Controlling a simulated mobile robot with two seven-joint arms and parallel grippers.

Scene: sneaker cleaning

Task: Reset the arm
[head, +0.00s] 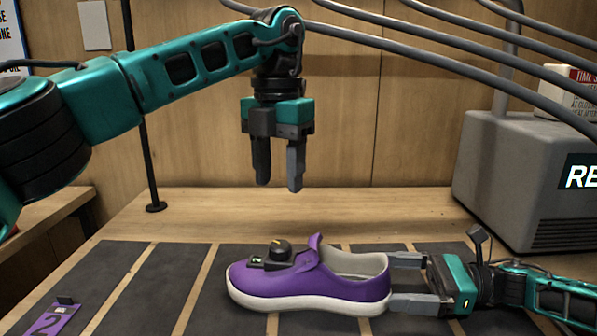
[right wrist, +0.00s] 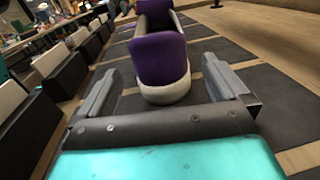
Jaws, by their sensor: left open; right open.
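My left gripper (head: 276,180) hangs pointing down in the air above the table, open and empty. A purple sneaker (head: 318,285) with a white sole lies on the dark mat below it, toe to the left. A small black device with a round knob (head: 279,252) sits on top of the sneaker near the toe. My right gripper (head: 407,281) is open at the sneaker's heel, coming in from the right. In the right wrist view, the sneaker's heel (right wrist: 160,62) stands beyond and between the open fingers; whether they touch it cannot be told.
A grey machine (head: 530,160) with hoses stands at the back right. A purple tag with a number (head: 50,318) lies at the front left. A thin black post (head: 150,165) stands at the back left. Wooden table surface (head: 330,212) behind the mat is clear.

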